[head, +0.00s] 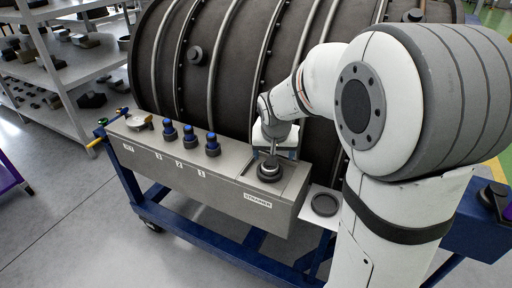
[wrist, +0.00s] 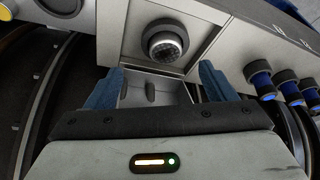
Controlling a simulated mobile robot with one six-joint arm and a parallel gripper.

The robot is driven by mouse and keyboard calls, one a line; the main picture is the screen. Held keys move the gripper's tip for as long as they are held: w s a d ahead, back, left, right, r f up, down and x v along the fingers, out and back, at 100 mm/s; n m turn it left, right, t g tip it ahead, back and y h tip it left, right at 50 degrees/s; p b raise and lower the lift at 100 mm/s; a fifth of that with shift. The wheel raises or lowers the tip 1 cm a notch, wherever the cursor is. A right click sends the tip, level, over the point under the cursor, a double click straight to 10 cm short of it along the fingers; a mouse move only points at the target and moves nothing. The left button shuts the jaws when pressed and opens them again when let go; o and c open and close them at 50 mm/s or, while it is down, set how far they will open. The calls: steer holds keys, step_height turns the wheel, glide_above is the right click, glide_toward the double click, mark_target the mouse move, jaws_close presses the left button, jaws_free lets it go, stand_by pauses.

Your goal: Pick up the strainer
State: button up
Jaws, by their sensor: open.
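In the wrist view the strainer (wrist: 166,43) shows a round, meshed grey face in a dark ring, in a square light panel. My gripper (head: 273,152) is close behind the strainer in the head view. In the wrist view my gripper (wrist: 158,80) has its two blue fingers wide apart, with nothing between them. The strainer appears beyond the fingertips; I cannot tell the exact gap.
Several blue-capped fittings (head: 190,138) stand on the box left of the strainer. A dark round disc (head: 325,204) lies on a white plate at right. The large dark ribbed engine casing (head: 230,60) rises behind. The blue cart frame (head: 180,222) is below. Shelves (head: 65,70) stand at left.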

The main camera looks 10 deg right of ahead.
mark_target(270, 169)
steer(key=x, duration=0.3)
steer(key=w+x, duration=0.1)
steer(key=x, duration=0.3)
steer(key=w+x, duration=0.1)
steer(key=x, duration=0.3)
steer(key=shift+a+r, duration=0.2)
steer(key=shift+r, duration=0.25)
steer(key=c, duration=1.1)
steer(key=shift+r, duration=0.15)
steer(key=shift+c, duration=0.2)
